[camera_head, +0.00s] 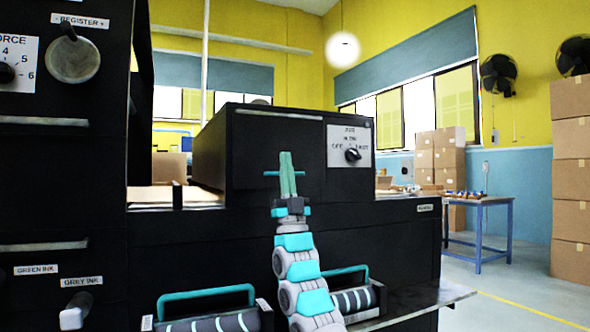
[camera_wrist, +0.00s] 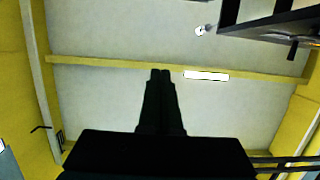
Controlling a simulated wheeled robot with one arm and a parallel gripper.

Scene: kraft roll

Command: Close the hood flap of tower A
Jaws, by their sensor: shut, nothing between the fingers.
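My gripper (camera_head: 286,157) points upward in front of the black dryer-like box in the middle of the head view, its fingers together and empty. It also shows in the wrist view (camera_wrist: 160,73), dark against the ceiling. A tall black tower (camera_head: 60,170) fills the left of the head view, with a register knob (camera_head: 73,55) and labels for green and grey ink. No label for tower A is readable. I cannot make out a hood flap for certain. A dark panel-like edge (camera_wrist: 270,22) shows at the top right of the wrist view; I cannot tell what it belongs to.
The black box (camera_head: 265,150) with a dial (camera_head: 352,154) stands behind my arm. Two striped rollers with teal handles (camera_head: 210,292) sit low in front. A blue table (camera_head: 480,225) and stacked cartons (camera_head: 570,180) stand right. Floor is open there.

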